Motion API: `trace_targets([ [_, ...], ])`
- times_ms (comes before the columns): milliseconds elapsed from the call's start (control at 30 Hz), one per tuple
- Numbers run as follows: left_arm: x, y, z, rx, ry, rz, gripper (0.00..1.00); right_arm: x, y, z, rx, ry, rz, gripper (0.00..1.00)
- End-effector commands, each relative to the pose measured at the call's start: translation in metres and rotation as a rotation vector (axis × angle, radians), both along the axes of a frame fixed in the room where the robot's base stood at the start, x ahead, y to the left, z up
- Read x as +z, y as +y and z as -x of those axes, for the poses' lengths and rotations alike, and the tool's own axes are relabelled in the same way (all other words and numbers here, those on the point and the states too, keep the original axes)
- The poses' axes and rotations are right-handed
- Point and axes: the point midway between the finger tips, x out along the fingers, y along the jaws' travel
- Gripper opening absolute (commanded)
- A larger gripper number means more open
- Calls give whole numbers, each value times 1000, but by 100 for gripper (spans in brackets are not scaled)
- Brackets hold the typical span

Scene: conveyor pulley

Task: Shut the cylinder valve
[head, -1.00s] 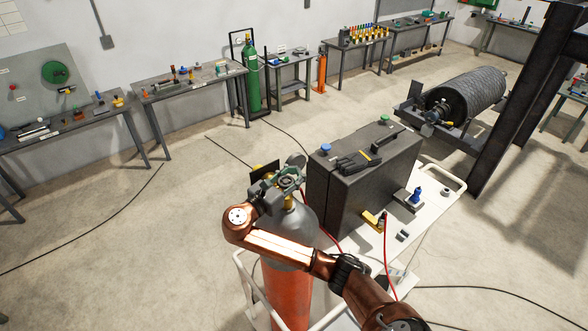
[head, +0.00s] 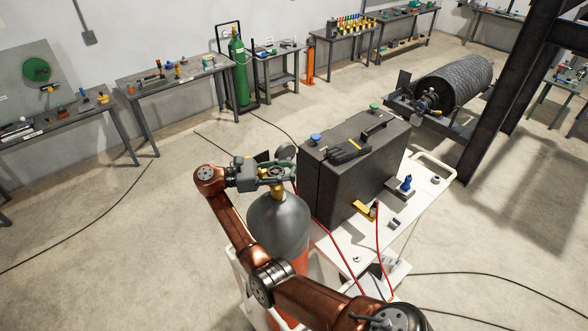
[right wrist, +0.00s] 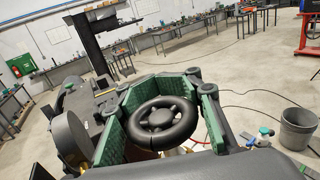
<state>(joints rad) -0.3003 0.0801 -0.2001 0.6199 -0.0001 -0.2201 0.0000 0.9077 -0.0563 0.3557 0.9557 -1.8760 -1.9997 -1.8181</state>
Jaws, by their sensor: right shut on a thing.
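The gas cylinder (head: 279,226) has a grey shoulder and a red-orange body and stands upright at the white cart. Its round black valve handwheel (right wrist: 162,121) sits between the green-padded fingers of my right gripper (right wrist: 158,112) in the right wrist view. In the head view my right gripper (head: 277,172) is at the cylinder's top, shut on the handwheel, with its arm reaching in from the lower right. A brass valve body (head: 277,192) shows just below the fingers. A round gauge (right wrist: 72,146) is beside the gripper in the wrist view. My left gripper is not in view.
Red hoses (head: 333,246) run across the cart. Floor to the left is clear apart from cables.

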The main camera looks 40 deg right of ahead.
Motion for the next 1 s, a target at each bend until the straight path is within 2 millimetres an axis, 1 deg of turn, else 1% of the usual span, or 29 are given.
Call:
trace_targets([
  [100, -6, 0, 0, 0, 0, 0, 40, -2, 3, 1, -42, 1, -5, 0],
  [300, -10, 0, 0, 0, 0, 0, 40, -1, 4, 4, -92, 0, -2, 0],
  [900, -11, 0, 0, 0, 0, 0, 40, 2, 3, 6, -116, -3, 2, 0],
  [933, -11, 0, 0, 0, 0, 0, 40, 2, 3, 5, -115, -3, 2, 25],
  [1000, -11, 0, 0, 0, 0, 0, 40, 2, 3, 6, -116, -3, 2, 30],
])
